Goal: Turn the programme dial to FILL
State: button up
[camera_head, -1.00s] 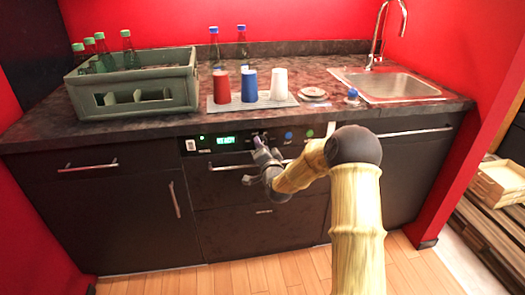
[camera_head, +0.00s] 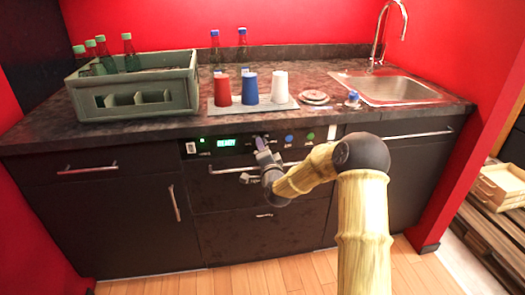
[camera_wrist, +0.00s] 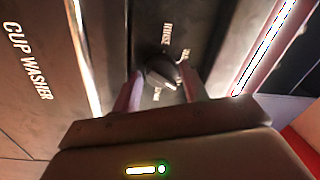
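The programme dial (camera_wrist: 161,72) is a dark round knob with a light-coloured pointer, seen in the wrist view. My gripper (camera_wrist: 160,82) has one finger on each side of it, with visible gaps between the fingers and the knob. Small white labels surround the dial; they are turned sideways and too blurred to read surely, so I cannot tell which one is FILL. In the head view my gripper (camera_head: 262,146) is at the front control panel (camera_head: 300,138) and hides the dial.
The panel has a green display (camera_head: 226,142) that seems to read READY, and blue (camera_head: 289,138) and green (camera_head: 311,136) buttons at right. A bar handle (camera_head: 228,169) runs below. Cups, a bottle crate (camera_head: 185,100) and a sink (camera_head: 398,88) are on the counter above.

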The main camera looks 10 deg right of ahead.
jog(key=shift+o, duration=1.1)
jog(key=shift+s, duration=0.1)
jog(key=s+f+p, duration=0.1)
jog(key=s, duration=1.6)
jog(key=shift+d, duration=0.3)
jog(key=shift+s+f, duration=0.1)
jog(key=shift+f, duration=0.05)
